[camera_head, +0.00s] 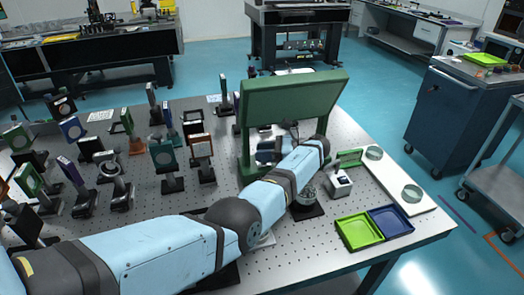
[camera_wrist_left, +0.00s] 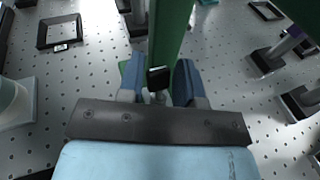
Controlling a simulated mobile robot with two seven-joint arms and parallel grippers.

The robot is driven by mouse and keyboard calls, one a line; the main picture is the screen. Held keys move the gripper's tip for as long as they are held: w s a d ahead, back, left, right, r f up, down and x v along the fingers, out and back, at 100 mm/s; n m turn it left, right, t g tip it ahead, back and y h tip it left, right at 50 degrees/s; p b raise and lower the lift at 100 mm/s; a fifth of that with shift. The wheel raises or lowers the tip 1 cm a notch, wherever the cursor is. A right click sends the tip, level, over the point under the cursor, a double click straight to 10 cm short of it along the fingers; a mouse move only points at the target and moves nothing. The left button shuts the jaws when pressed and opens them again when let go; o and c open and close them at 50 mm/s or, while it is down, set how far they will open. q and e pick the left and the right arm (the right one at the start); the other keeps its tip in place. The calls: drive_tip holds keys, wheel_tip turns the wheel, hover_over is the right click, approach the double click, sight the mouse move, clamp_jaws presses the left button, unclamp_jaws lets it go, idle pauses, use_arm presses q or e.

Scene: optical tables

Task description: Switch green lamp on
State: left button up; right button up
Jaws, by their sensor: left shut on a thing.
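The green lamp (camera_head: 290,105) stands on the perforated optical table, with a wide tilted green head on upright green legs. My left arm reaches across the table to it. My left gripper (camera_head: 268,150) is low under the lamp head, partly hidden by my own wrist. In the left wrist view, a green lamp post (camera_wrist_left: 172,30) rises between my blue fingers (camera_wrist_left: 160,85). A small black block (camera_wrist_left: 158,78) sits at the post's lower end between the fingers, which are shut on it. The lamp's light is not visible from here. My right gripper is not in view.
Several mounted optics (camera_head: 167,160) crowd the left of the table. A green tray (camera_head: 358,231) and a blue tray (camera_head: 391,220) lie at the front right. A white board (camera_head: 395,185) with round glass dishes lies along the right edge. A dark cabinet (camera_head: 450,115) stands beyond.

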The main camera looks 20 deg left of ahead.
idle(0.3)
use_arm(q)
drive_tip(key=o, duration=0.9)
drive_tip(key=shift+c, duration=0.2)
drive_tip(key=shift+f, duration=0.1)
